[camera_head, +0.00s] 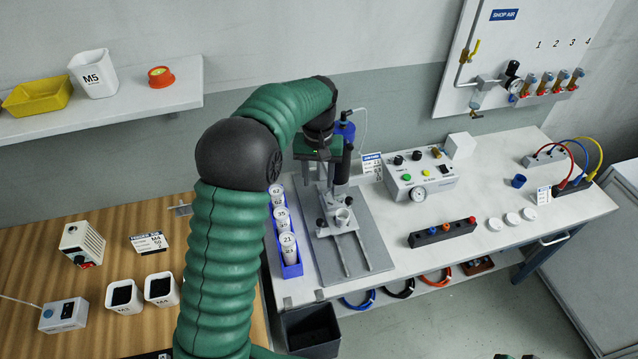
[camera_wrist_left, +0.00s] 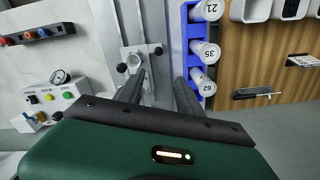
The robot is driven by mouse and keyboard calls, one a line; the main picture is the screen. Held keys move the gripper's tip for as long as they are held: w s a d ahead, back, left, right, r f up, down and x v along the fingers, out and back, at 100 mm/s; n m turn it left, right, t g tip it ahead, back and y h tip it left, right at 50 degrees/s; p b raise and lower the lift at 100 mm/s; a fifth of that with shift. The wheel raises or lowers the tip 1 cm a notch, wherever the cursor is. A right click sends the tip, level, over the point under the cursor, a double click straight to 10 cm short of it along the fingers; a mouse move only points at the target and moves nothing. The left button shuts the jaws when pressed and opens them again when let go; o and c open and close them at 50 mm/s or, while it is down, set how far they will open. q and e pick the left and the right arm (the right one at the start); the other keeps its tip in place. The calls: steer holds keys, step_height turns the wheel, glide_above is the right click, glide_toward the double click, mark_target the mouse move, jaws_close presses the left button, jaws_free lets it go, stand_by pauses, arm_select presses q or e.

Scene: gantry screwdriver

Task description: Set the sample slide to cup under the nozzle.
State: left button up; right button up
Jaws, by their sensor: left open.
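The sample slide (camera_head: 341,221) is a light metal carriage with a round cup-like piece and dark knobs, on a grey base plate (camera_head: 378,257) with two rails. It also shows in the wrist view (camera_wrist_left: 137,60). A dark upright cylinder (camera_head: 343,166) stands behind it in the head view; I cannot tell if it is the nozzle. My left gripper (camera_head: 316,178) is open above the plate, behind and left of the slide. In the wrist view its two fingers (camera_wrist_left: 158,92) are apart with nothing between them.
A blue rack (camera_head: 291,271) with white cups numbered 62, 35 and 21 stands left of the plate. A control box (camera_head: 419,180) and a dark block with coloured plugs (camera_head: 442,232) are to the right. A dark bin (camera_head: 312,331) is below the bench's front edge.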

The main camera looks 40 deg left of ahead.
mark_target(319, 221)
arm_select(q)
steer(key=f+m+p, duration=0.2)
steer(key=f+p, duration=0.3)
steer(key=f+m+p, duration=0.2)
steer(key=f+p, duration=0.3)
steer(key=f, duration=0.1)
steer(key=s+d+f+m+p, duration=0.1)
steer(key=f+m+p, duration=0.2)
steer(key=f+p, duration=0.2)
steer(key=shift+f, duration=0.3)
steer(key=shift+c, duration=1.2)
jaws_close()
